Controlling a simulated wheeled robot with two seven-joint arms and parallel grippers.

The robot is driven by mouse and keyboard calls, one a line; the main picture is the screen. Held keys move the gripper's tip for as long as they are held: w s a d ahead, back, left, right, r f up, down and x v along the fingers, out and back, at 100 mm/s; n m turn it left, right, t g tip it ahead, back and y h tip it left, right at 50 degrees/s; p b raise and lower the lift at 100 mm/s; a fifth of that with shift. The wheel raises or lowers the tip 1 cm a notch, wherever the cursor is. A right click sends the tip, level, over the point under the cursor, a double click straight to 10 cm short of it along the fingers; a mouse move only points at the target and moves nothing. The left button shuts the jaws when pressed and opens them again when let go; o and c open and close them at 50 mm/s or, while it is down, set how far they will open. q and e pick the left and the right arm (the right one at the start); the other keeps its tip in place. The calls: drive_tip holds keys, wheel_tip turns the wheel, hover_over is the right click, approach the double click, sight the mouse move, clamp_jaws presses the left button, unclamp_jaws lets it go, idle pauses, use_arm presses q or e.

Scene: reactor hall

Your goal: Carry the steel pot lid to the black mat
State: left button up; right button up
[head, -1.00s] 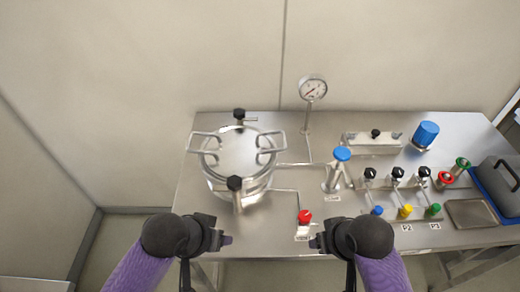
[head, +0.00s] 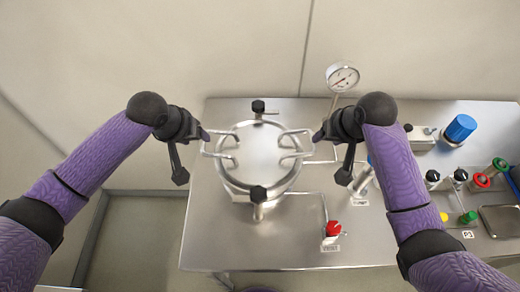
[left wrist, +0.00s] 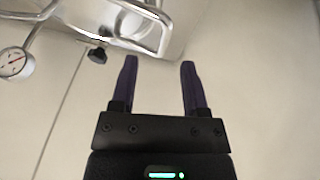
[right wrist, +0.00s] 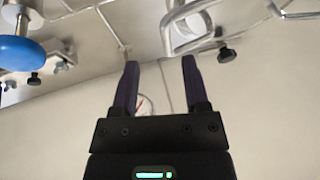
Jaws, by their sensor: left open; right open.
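The round steel pot lid (head: 258,155) lies on the steel pot (head: 232,190) on the bench. It has a bent-rod handle on its left side (head: 216,141) and another on its right side (head: 299,141). My left gripper (head: 207,134) is open beside the left handle, and my right gripper (head: 318,135) is open beside the right handle. Nothing is between the fingers of the left gripper in the left wrist view (left wrist: 160,80). The right wrist view also shows the right gripper's fingers apart (right wrist: 160,80). I see no black mat.
Black-knobbed clamps stand at the pot's back (head: 258,106) and front (head: 257,194). A pressure gauge (head: 342,77) rises behind. A red valve knob (head: 333,229) and a blue-capped cylinder (head: 460,128) are to the right. The bench front (head: 280,245) is mostly clear.

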sight(203, 144)
use_arm(q)
drive_tip(key=x, duration=0.8)
drive_tip(key=shift+w+a+f, duration=0.1)
drive_tip(key=shift+a+f, duration=0.1)
use_arm(e)
drive_tip(key=x, duration=0.8)
drive_tip(key=shift+w+a+f, duration=0.1)
drive_tip(key=shift+w+a, duration=0.05)
drive_tip(key=shift+a, duration=0.15)
use_arm(q)
drive_tip(key=shift+w+f, duration=0.1)
drive_tip(key=shift+f, duration=0.15)
use_arm(e)
drive_tip(key=shift+a+f, duration=0.1)
drive_tip(key=shift+f, duration=0.15)
use_arm(q)
clamp_jaws()
use_arm(e)
clamp_jaws()
use_arm(q)
drive_tip(key=shift+a, duration=0.1)
use_arm(e)
drive_tip(key=shift+w, duration=0.1)
